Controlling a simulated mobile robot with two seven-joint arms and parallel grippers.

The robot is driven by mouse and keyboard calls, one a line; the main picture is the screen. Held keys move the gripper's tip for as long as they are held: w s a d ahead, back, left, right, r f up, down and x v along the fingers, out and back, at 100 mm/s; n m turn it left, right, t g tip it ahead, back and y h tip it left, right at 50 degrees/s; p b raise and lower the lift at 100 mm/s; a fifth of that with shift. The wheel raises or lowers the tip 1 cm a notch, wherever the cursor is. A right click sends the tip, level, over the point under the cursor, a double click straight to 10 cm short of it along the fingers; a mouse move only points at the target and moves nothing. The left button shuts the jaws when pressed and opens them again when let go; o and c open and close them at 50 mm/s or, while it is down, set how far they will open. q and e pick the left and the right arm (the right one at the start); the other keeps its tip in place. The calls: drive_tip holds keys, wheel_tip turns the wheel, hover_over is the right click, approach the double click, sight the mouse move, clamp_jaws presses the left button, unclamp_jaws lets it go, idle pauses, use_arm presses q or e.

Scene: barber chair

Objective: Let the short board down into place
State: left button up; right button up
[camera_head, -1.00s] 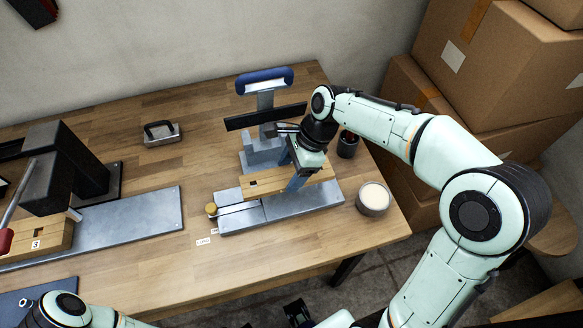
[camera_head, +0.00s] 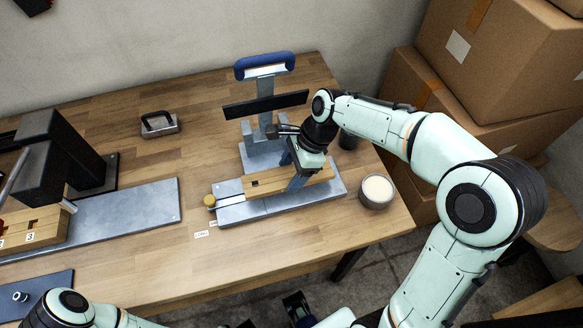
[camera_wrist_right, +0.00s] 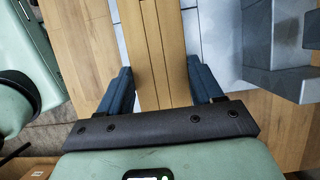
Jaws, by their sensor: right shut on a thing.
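The short board (camera_head: 262,185) is a light wooden strip with a dark slot near its left end. It lies lengthwise over the grey metal bed (camera_head: 290,203) of the fixture; I cannot tell whether it fully rests on it. My right gripper (camera_head: 293,171) is shut across the board's right half, one blue finger on each long side. The right wrist view shows the board (camera_wrist_right: 163,35) running between both fingers, the metal bed below it. My left gripper is not seen; only part of my left arm shows at the bottom left.
A blue-handled press (camera_head: 265,70) with a dark bar stands behind the bed. A brass knob (camera_head: 210,201) is at the bed's left end. A cup of pale stuff (camera_head: 376,191) stands to the right, a dark cup (camera_head: 348,140) behind. The table front is clear.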

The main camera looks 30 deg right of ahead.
drive_tip(key=shift+f+b, duration=0.65)
drive_tip(key=shift+f, duration=0.75)
drive_tip(key=o, duration=1.2)
drive_tip(key=p+v, duration=0.2)
drive_tip(key=v, duration=1.1)
drive_tip(key=shift+s+d+r, duration=0.1)
drive_tip(key=shift+r, duration=0.05)
